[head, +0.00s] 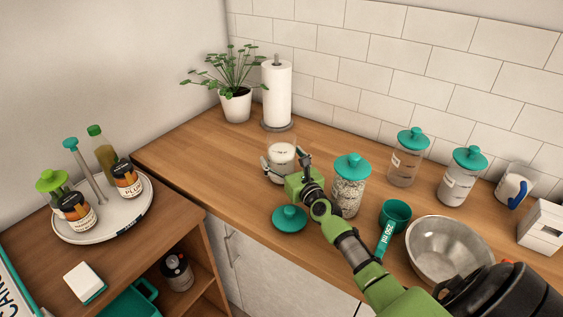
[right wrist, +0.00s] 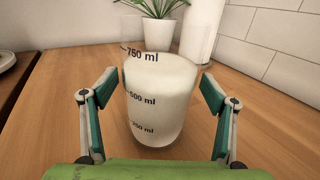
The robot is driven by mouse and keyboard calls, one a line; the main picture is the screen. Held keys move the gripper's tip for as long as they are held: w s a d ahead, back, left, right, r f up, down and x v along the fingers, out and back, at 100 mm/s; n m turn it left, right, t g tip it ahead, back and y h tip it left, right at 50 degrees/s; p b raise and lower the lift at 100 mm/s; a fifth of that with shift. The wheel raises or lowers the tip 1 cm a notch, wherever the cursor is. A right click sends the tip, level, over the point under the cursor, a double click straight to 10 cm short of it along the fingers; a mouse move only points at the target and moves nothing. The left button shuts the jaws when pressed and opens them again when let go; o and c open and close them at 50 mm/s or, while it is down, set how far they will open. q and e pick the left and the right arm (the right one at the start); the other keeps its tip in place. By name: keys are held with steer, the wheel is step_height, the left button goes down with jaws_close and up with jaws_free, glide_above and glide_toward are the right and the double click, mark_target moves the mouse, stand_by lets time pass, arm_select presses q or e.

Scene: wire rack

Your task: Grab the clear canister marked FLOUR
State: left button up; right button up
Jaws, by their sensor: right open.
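A clear lidless canister (head: 282,150) with white contents stands upright on the wooden counter. In the right wrist view this canister (right wrist: 160,108) shows black marks of 250, 500 and 750 ml; I see no FLOUR word on that side. My right gripper (right wrist: 157,82) is open, one finger on each side of it, with gaps visible. A teal lid (head: 290,218) lies on the counter in front. Three lidded clear canisters stand to the right: one with grainy contents (head: 348,192), two with labels (head: 404,172) (head: 456,190) too small to read. My left gripper is out of view.
A teal 250 ml scoop (head: 395,215) and a metal bowl (head: 448,250) sit right of my right arm. A paper towel roll (head: 276,92) and potted plant (head: 236,104) stand behind the canister. Counter left of it is clear. A round tray (head: 128,222) holds jars and bottles.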

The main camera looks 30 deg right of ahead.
steer(key=shift+s+r, duration=0.1)
steer(key=shift+c, duration=0.5)
steer(key=c, duration=1.3)
steer(key=shift+c, duration=1.1)
steer(key=shift+r, duration=0.15)
